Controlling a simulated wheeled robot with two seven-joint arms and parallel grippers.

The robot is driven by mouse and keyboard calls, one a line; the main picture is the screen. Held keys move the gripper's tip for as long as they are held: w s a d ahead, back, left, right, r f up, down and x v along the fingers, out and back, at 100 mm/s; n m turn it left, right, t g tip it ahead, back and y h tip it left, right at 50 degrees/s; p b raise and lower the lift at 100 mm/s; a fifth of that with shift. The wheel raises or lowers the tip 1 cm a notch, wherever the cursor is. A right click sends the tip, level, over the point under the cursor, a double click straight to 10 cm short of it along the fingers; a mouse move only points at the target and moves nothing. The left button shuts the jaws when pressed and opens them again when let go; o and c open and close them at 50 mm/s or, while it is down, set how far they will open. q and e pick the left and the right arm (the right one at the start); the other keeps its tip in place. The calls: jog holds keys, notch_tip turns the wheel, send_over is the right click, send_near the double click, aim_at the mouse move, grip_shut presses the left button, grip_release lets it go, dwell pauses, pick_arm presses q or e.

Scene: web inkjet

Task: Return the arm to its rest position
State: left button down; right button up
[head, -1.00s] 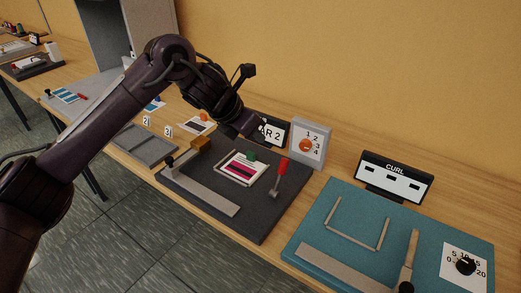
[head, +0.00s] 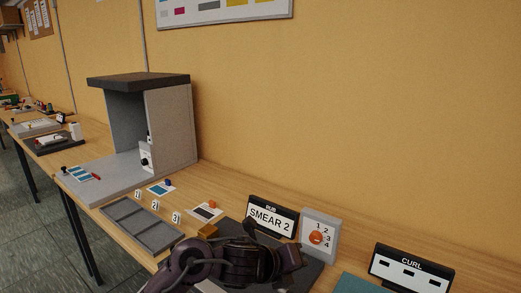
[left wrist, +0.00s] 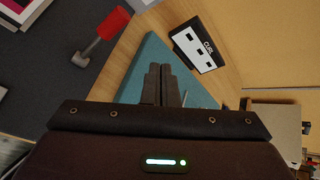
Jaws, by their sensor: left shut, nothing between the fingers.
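My left arm comes in low at the bottom of the head view, and its gripper (head: 290,262) is over the dark board (head: 232,226) of the SMEAR 2 station. In the left wrist view the two fingers of my left gripper (left wrist: 161,70) are together with nothing between them. Below them lie the teal board (left wrist: 150,58) and the wooden table. My right gripper is not in view.
The SMEAR 2 sign (head: 271,219), the dial box with an orange knob (head: 317,237) and the CURL sign (head: 411,268) stand along the table's back. A grey three-part tray (head: 140,224) and a tall grey booth (head: 172,125) are to the left. The space above the table is open.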

pick_arm(q)
jog(key=s+a+f+n+g+y, duration=0.1)
jog(key=s+a+f+n+y, duration=0.3)
jog(key=s+a+n, duration=0.6)
jog(key=s+a+f+n+g+y, duration=0.1)
jog(key=s+a+f+n+y, duration=0.1)
jog(key=s+a+f+n, duration=0.8)
jog(key=s+a+f+n+g+y, duration=0.25)
jog(key=s+a+n, duration=0.4)
jog(key=n, duration=0.75)
jog(key=s+a+f+x, duration=0.1)
jog(key=s+x, duration=0.2)
jog(key=x, duration=1.1)
jog(key=s+a+x, duration=0.1)
jog(key=s+x, duration=0.2)
jog(key=x, duration=1.2)
jog(key=s+a+f, duration=0.2)
jog(key=s+f, duration=0.7)
jog(key=s, duration=0.1)
jog(key=s+a+f+m+g, duration=0.1)
jog(key=s+f, duration=0.7)
jog(key=s, duration=0.2)
jog(key=shift+a+f, duration=0.4)
